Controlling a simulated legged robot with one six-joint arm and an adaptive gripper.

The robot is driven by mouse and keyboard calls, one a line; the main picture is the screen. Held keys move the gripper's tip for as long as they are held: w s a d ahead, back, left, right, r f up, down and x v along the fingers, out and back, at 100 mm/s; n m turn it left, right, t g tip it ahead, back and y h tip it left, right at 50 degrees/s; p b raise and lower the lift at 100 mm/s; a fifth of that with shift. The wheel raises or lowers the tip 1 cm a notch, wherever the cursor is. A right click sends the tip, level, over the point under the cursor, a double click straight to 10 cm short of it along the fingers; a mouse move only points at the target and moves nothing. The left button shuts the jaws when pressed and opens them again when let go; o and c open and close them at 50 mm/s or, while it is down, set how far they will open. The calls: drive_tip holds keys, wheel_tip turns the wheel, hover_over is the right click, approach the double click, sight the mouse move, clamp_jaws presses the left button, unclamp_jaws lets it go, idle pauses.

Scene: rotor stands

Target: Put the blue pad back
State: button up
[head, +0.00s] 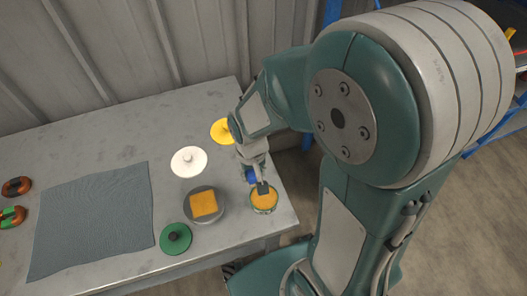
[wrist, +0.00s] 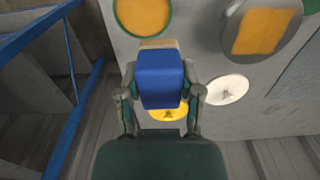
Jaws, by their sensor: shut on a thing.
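The blue pad (wrist: 160,80) is between the two fingers of my gripper (wrist: 160,85) in the wrist view, with a tan edge at its far end. My gripper is shut on it. In the head view the blue pad (head: 251,176) shows only partly beside my gripper (head: 258,180), near the table's right end. A round stand with a green rim and orange inside (head: 264,199) is just below the gripper in the picture; it also shows in the wrist view (wrist: 143,14). Whether the pad touches anything is hidden.
A grey round stand (head: 220,212) bears an orange square pad (head: 203,204). White (head: 188,161), yellow (head: 221,129) and green (head: 175,238) knobbed discs lie on the table (head: 120,130). A grey cloth (head: 95,215) and two dark-and-coloured objects (head: 16,187) are at left. A wall stands behind.

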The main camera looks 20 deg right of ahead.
drive_tip(key=w+d+f, duration=0.1)
drive_tip(key=w+f, duration=0.2)
drive_tip(key=w, duration=0.1)
drive_tip(key=w+d+f, duration=0.1)
drive_tip(key=w+f, duration=0.2)
drive_tip(key=w, duration=0.1)
drive_tip(key=w+d+f, duration=0.1)
drive_tip(key=w+f, duration=0.1)
drive_tip(key=w, duration=0.2)
drive_tip(key=shift+d+f, duration=0.3)
drive_tip(key=shift+f, duration=0.1)
drive_tip(key=shift+w+a+f, duration=0.15)
drive_tip(key=shift+w+f, duration=0.25)
drive_tip(key=f, duration=0.3)
drive_tip(key=shift+w+d+f, duration=0.15)
drive_tip(key=shift+d+f, duration=0.05)
drive_tip(key=shift+d, duration=0.2)
drive_tip(key=o, duration=1.1)
drive_tip(key=shift+a, duration=0.25)
